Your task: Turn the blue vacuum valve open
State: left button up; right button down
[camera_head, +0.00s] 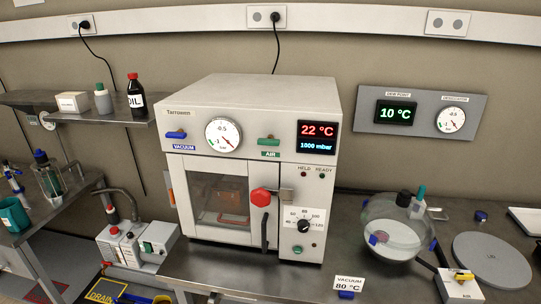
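The blue vacuum valve (176,134) is a small blue handle on the upper left front of the white Tarroxen oven (255,95). Its handle looks roughly horizontal. A blue VACUUM label (184,148) is just below it. To its right are a round gauge (223,134), then a green valve handle (268,142) over an AIR label (269,154). The display (318,138) reads 22 °C and 1000 mbar. The oven door (218,200) looks shut, with a red knob (261,197) at its right. Neither of my grippers shows in this view.
A shelf (85,104) with an OIL bottle (136,96) is left of the oven. A pump (138,241) stands below left. A glass desiccator (395,235) and a grey disc (491,261) are at the right. The space before the blue valve looks clear.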

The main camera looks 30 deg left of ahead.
aim_at(180, 134)
jog(key=u, duration=1.45)
jog(key=i+j, duration=0.15)
jog(key=j, duration=0.2)
jog(key=i+j+z, duration=0.15)
jog(key=j, duration=0.2)
jog(key=i+j, duration=0.1)
jog(key=j, duration=0.25)
jog(key=i+j+z, duration=0.1)
jog(key=j, duration=0.25)
jog(key=i+j, duration=0.1)
jog(key=j, duration=0.3)
jog(key=z, duration=0.05)
